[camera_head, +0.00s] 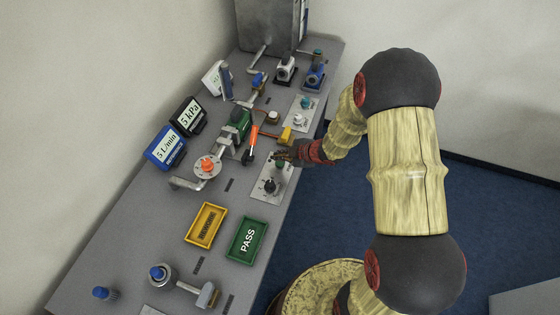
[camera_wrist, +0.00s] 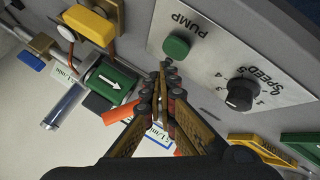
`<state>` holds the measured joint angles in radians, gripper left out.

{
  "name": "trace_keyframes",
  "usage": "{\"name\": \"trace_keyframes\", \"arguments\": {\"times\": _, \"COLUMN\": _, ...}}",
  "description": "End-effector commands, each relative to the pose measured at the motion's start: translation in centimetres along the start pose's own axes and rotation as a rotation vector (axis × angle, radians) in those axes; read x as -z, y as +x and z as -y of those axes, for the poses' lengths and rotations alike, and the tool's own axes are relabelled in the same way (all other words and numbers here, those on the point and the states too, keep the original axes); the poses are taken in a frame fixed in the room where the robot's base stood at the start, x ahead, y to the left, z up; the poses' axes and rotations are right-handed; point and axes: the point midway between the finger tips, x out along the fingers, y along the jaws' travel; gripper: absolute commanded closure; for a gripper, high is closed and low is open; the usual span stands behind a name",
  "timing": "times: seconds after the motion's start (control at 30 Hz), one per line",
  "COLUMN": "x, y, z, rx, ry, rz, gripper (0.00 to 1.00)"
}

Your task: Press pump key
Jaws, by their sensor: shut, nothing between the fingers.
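The pump key is a round green button (camera_wrist: 176,47) next to the word PUMP on a pale panel (camera_wrist: 205,58) in the wrist view. In the head view the panel (camera_head: 260,194) lies near the table's right edge, with the green button (camera_head: 280,163) at its upper end. My gripper (camera_head: 278,156) is shut and empty, close to the button in the head view. In the wrist view my gripper's tips (camera_wrist: 165,66) appear just below the button. I cannot tell whether they touch it.
A black speed knob (camera_wrist: 241,94) sits on the same panel. An orange-handled lever (camera_head: 253,138) and a green pump body (camera_head: 238,124) stand left of the gripper. Yellow (camera_head: 205,226) and green PASS (camera_head: 247,240) trays lie nearer. Blue floor is open right of the table.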

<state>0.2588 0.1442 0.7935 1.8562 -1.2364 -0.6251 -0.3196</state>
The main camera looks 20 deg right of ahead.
Motion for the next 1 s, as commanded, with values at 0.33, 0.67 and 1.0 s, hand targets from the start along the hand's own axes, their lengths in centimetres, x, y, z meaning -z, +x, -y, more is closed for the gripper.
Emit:
{"name": "trace_keyframes", "arguments": {"times": 0.33, "x": 1.9, "y": -2.5, "z": -1.8, "rx": 0.000, "ry": 0.000, "rz": 0.000, "gripper": 1.00}}
{"name": "trace_keyframes", "arguments": {"times": 0.67, "x": 2.2, "y": -3.0, "z": -2.1, "rx": 0.000, "ry": 0.000, "rz": 0.000, "gripper": 1.00}}
{"name": "trace_keyframes", "arguments": {"times": 1.0, "x": 2.2, "y": -3.0, "z": -2.2, "rx": 0.000, "ry": 0.000, "rz": 0.000, "gripper": 1.00}}
